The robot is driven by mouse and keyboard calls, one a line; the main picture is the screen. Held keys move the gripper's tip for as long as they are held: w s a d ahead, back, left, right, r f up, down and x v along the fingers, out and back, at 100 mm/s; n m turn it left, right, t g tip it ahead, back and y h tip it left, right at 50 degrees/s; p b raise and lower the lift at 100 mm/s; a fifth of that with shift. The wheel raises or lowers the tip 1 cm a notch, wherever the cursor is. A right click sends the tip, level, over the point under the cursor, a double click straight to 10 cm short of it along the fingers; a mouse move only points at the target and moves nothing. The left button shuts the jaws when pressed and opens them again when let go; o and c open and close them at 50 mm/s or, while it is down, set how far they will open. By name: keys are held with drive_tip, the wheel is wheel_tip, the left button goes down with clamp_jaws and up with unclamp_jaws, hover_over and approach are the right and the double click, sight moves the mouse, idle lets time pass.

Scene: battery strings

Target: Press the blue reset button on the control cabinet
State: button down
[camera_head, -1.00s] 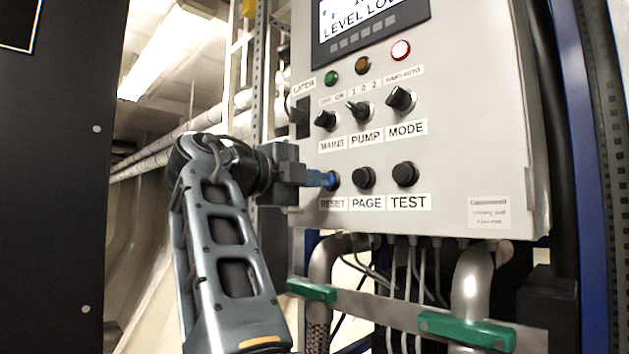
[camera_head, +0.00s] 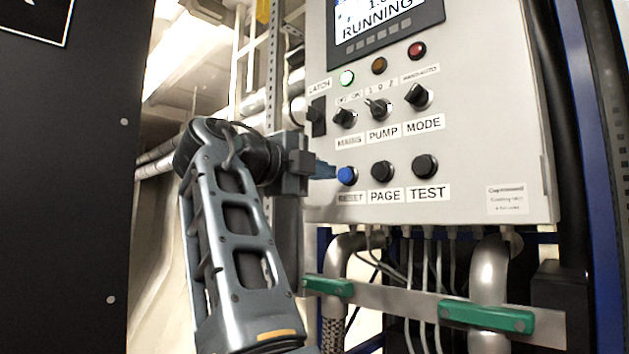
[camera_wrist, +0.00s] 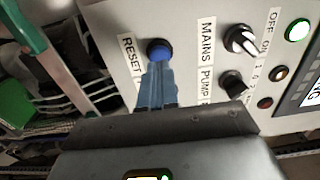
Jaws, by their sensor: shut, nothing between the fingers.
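The blue reset button (camera_head: 347,176) sits above the RESET label on the grey control cabinet (camera_head: 470,150), left of the black PAGE and TEST buttons. In the wrist view the blue button (camera_wrist: 159,50) shows just beyond my fingertips. My gripper (camera_head: 326,170) is shut and empty, with its blue fingertips just left of the button. Its shut fingers also show in the wrist view (camera_wrist: 158,80). I cannot tell whether the tips touch the button. The display (camera_head: 385,25) reads RUNNING. The green lamp (camera_head: 347,78) is lit; the amber and red lamps look dark.
The MAINS knob (camera_head: 345,118), PUMP knob (camera_head: 377,109) and MODE knob (camera_head: 418,96) are above the buttons. A black latch (camera_head: 318,116) is on the cabinet's left edge. A dark panel (camera_head: 60,190) stands at left.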

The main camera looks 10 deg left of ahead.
drive_tip(key=b+v, duration=0.2)
drive_tip(key=v, duration=0.8)
drive_tip(key=shift+a, duration=0.3)
